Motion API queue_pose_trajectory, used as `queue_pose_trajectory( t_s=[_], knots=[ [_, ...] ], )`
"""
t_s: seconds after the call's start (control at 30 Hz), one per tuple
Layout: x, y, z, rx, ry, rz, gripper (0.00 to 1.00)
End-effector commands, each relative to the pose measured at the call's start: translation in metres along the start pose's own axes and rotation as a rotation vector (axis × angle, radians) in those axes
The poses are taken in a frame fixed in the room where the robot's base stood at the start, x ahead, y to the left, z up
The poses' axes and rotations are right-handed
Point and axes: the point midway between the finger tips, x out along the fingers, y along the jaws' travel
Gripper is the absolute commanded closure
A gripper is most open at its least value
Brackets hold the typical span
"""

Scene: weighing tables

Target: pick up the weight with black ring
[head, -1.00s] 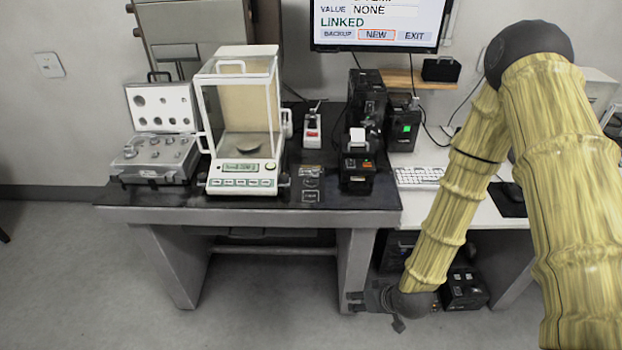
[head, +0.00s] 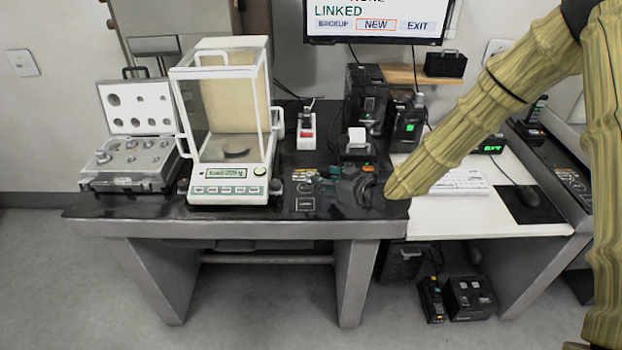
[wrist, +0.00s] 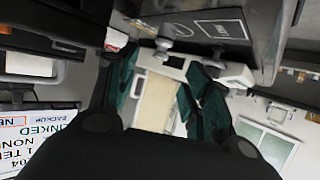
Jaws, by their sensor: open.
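The open weight case (head: 125,186) stands at the left end of the dark table in the head view. Several metal weights (head: 131,153) sit in its tray; they are too small there to tell which has a black ring. My gripper (head: 318,186) is over the right part of the table, right of the balance, pointing left, apart from the case. In the wrist view my gripper (wrist: 165,98) shows its two green fingers spread apart with nothing held between them. The weight with the black ring cannot be made out in the wrist view.
A glass-walled balance (head: 230,190) stands between the case and my gripper. A monitor (head: 378,22) hangs at the back. A white desk (head: 440,218) adjoins on the right.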

Motion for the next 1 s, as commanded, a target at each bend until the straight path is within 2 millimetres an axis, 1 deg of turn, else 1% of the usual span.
queue_pose_trajectory(
  t_s=[0.03,0.13,0.2,0.47,0.7,0.8,1.0],
  knots=[
    [0.009,-0.001,-0.001,-0.001,0.0,-0.002,0.51],
    [0.022,-0.001,-0.001,-0.002,0.0,-0.003,0.51],
    [0.027,-0.001,-0.001,-0.001,0.0,-0.002,0.51],
    [0.04,0.0,-0.001,0.0,-0.001,0.0,0.51],
    [0.07,0.0,-0.002,0.002,-0.002,0.0,0.51],
    [0.079,0.0,-0.002,0.001,-0.001,0.0,0.51],
    [0.084,0.0,-0.002,0.001,-0.001,0.0,0.51]
  ],
)
